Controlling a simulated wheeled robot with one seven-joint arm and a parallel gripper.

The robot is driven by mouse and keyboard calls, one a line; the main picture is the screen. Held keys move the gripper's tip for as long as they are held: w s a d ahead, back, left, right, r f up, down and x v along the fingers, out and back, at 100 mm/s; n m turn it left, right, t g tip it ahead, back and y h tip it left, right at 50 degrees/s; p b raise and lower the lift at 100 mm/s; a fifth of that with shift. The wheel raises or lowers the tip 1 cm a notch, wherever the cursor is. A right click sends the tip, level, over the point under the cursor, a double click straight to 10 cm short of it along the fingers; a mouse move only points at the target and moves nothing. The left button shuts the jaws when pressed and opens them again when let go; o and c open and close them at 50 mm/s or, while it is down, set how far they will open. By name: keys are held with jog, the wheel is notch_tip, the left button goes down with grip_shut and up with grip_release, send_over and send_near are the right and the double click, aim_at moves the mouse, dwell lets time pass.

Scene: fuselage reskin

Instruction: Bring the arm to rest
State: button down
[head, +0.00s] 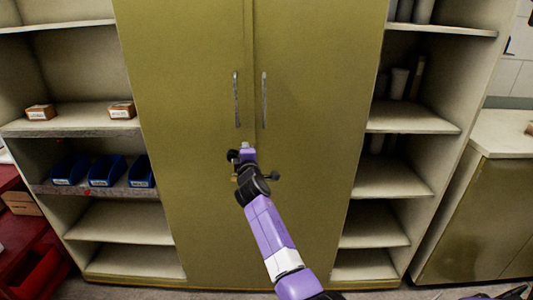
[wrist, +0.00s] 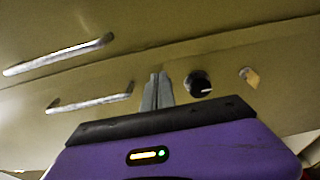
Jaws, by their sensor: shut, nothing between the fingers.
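My purple and black arm (head: 268,232) reaches up from the bottom of the head view toward a closed olive cabinet (head: 310,90). My gripper (head: 246,147) is in front of the cabinet doors, below the two upright handles. In the wrist view my gripper (wrist: 157,90) shows two grey fingers shut together with nothing between them. The two metal handles (wrist: 60,54) lie left of the fingers in that view, apart from them. Whether the fingertips touch the door cannot be told.
Open shelves with small boxes (head: 121,110) and blue bins (head: 106,170) stand left of the cabinet. Shelves with tubes (head: 400,82) stand right. A counter (head: 505,132) is at the far right. A dark round knob (wrist: 198,84) and a small tag (wrist: 251,77) are near the fingers.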

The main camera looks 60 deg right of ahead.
jog(key=s+d+p, duration=0.1)
jog(key=s, duration=0.6)
jog(key=shift+s+d, duration=0.15)
jog(key=shift+d, duration=0.1)
